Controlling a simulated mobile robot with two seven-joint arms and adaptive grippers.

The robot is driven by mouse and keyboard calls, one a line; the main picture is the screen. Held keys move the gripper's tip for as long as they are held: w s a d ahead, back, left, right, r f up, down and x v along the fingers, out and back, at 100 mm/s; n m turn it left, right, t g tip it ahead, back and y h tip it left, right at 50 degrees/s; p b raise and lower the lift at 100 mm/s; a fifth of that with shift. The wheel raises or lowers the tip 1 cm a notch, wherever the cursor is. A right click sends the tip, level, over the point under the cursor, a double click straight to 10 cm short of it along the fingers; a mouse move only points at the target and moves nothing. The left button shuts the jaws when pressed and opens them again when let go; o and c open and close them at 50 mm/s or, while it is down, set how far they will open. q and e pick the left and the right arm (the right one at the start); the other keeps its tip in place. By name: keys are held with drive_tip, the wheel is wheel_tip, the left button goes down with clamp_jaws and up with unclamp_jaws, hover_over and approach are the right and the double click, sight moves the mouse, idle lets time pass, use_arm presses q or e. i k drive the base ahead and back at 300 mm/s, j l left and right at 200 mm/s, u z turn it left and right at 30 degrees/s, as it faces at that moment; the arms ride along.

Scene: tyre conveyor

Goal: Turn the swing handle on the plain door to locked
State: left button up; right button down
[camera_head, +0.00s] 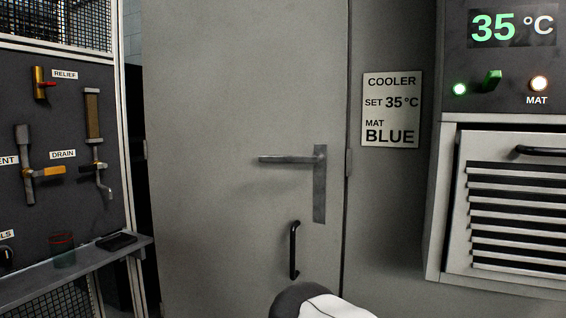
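The plain grey door (220,80) fills the middle of the head view and looks shut in its frame. Its swing handle (288,160) is a grey lever that points left, about horizontal, from the top of a tall narrow backplate (319,200) near the door's right edge. No locked or unlocked marking can be read on it. A black vertical pull handle (294,250) sits below the lever. A rounded dark and white part, apparently of my own arm, shows at the bottom edge below the pull handle. Neither gripper's fingers are in view, and nothing touches the lever.
A valve panel (75,130) with a shelf (85,270) stands at the left. The shelf holds a cup (62,252) and a dark flat object (116,241). A cooler sign (391,110) and a louvred cabinet (448,200) are at the right. The space before the lever looks clear.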

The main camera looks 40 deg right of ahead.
sight(316, 159)
drive_tip(key=i+j+z, duration=0.15)
drive_tip(key=z, duration=0.2)
drive_tip(key=i+j+z, duration=0.55)
drive_tip(key=z, duration=0.2)
drive_tip(key=i+j+z, duration=0.2)
drive_tip(key=j+z, duration=0.15)
drive_tip(key=i+j+z, duration=0.15)
drive_tip(key=j+z, duration=0.55)
drive_tip(key=j, duration=0.15)
drive_tip(key=j+z, duration=0.7)
drive_tip(key=j, duration=0.2)
